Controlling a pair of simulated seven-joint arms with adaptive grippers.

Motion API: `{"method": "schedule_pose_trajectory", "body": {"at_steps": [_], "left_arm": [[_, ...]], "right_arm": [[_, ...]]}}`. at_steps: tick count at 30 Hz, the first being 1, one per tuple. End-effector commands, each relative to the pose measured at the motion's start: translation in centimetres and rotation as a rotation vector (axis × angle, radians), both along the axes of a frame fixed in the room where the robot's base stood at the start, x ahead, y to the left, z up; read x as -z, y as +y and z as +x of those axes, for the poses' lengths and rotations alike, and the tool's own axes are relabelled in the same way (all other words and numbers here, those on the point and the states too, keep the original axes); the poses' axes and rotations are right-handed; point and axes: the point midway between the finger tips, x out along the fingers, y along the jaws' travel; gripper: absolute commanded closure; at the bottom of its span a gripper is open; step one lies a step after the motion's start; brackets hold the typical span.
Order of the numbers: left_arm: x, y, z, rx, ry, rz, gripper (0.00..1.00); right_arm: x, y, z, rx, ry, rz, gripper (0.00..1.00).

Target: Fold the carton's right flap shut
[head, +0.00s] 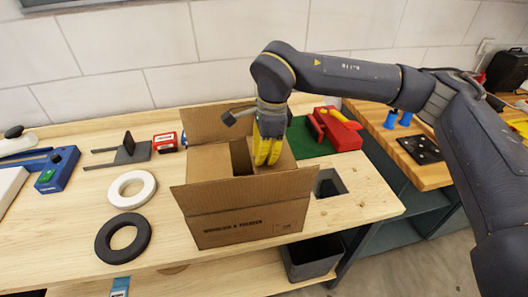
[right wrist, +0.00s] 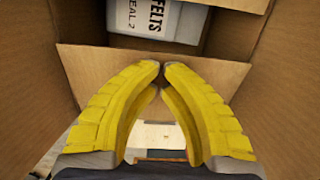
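The brown carton (head: 250,225) stands on the wooden bench with its front and back flaps upright. Its left flap (head: 208,162) lies folded inward. The right flap (head: 287,160) also appears folded inward over the right part of the opening, partly hidden by my right gripper (head: 266,163). A dark gap stays between these two flaps. The right gripper's yellow fingers point down at the right flap, which shows in the right wrist view (right wrist: 150,70). Their tips meet with nothing between them; I cannot tell whether they touch the flap. My left gripper is out of view.
A grey container with a FELTS label (right wrist: 158,18) sits inside the carton. White (head: 132,190) and black (head: 123,238) rings lie left of it. A red toolbox (head: 335,130) stands behind right. A square bench opening (head: 329,183) and a grey bin (head: 312,258) are at right.

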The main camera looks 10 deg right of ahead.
Motion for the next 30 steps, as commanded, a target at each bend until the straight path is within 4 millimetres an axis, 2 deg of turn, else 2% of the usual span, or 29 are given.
{"method": "schedule_pose_trajectory", "body": {"at_steps": [8,15,30], "left_arm": [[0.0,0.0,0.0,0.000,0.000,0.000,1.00],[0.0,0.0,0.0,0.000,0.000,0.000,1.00],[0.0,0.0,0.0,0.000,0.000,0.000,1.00]], "right_arm": [[0.0,0.0,0.0,0.000,0.000,0.000,1.00],[1.6,0.2,-0.1,0.000,0.002,-0.001,1.00],[1.3,0.2,-0.1,0.000,0.002,-0.001,1.00]]}}
